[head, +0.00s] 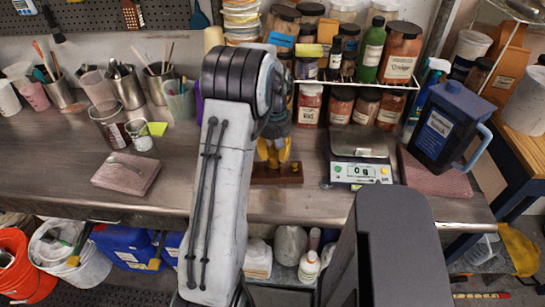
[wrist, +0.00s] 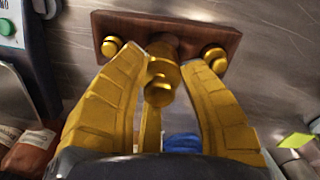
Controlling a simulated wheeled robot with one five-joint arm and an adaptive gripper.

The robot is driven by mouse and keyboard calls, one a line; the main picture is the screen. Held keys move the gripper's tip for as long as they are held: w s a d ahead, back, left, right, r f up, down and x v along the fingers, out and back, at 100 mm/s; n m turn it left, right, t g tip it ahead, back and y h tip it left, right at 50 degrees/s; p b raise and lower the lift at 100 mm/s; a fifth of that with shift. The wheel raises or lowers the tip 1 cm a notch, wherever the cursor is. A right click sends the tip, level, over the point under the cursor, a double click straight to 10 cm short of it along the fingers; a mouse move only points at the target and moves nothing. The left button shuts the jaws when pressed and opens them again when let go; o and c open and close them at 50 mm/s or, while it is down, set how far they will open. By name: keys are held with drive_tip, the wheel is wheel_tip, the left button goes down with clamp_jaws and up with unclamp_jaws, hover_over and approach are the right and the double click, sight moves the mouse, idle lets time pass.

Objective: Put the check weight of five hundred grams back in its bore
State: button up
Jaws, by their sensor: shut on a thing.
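The brass check weight (wrist: 162,76) shows knob toward the camera in the wrist view, between the yellow fingers of my gripper (wrist: 166,58), which is shut on it. The dark wooden weight block (wrist: 188,34) lies just beyond the fingertips, with the held weight over its middle. I cannot tell whether the weight's lower end is in a bore. Smaller brass weights (wrist: 111,46) (wrist: 215,59) sit at the block's two ends. In the head view my gripper (head: 272,160) is above the block (head: 277,174), partly hidden by my arm.
A scale (head: 359,172) reading 0 g stands right of the block, with a dark blue jug (head: 440,130) farther right. A reddish slab (head: 126,173) lies on the left. Jars (head: 341,106) line the back. Bare steel bench (head: 180,195) lies left of my arm.

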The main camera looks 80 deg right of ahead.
sight(273, 163)
drive_tip(key=shift+w+a+f, duration=0.1)
drive_tip(key=shift+w, duration=0.1)
drive_tip(key=f+p, duration=0.1)
drive_tip(key=p, duration=0.2)
drive_tip(key=shift+f, duration=1.55)
drive_tip(key=shift+f, duration=0.1)
drive_tip(key=o, duration=1.1)
drive_tip(key=shift+o, duration=0.2)
